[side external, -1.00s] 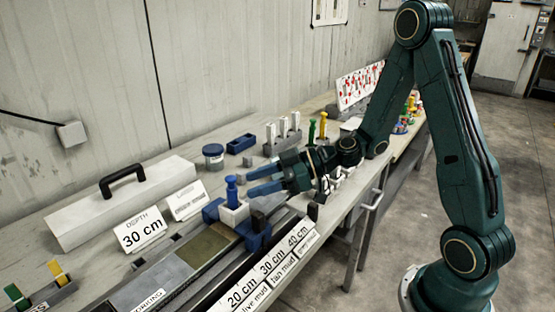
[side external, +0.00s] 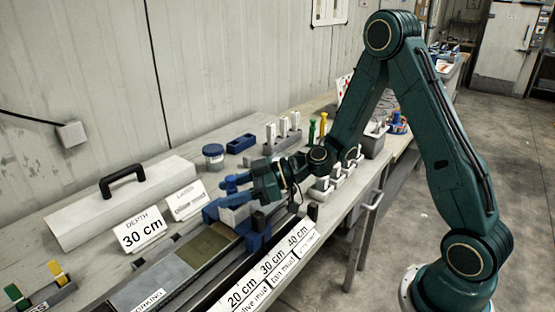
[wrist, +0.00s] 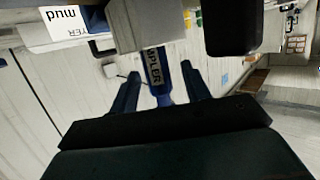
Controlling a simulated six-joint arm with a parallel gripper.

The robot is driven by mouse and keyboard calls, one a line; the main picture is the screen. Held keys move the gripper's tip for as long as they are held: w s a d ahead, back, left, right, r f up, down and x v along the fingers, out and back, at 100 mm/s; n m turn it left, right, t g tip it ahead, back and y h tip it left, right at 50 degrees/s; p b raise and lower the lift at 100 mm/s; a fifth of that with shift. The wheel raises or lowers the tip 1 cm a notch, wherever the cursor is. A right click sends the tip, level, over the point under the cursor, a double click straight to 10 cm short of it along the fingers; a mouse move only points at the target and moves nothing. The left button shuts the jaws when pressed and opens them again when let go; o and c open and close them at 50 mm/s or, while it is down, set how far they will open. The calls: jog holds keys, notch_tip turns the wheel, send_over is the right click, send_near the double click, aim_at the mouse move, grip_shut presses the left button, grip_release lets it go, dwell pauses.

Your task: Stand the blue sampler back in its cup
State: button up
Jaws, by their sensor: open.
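The blue sampler (wrist: 152,62), with part of its label readable, lies between my two blue fingers in the wrist view. My gripper (side external: 232,189) is open, with one finger on each side of the sampler and a gap visible on both sides. In the side view the fingers largely hide the sampler, above a white block (side external: 234,216) held in a blue fixture (side external: 256,236). I cannot tell which holder is the sampler's cup.
A green-topped tool (side external: 312,134) stands upright nearby.

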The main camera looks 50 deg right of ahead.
grip_shut()
jog(key=shift+r, duration=0.25)
jog(key=shift+r, duration=4)
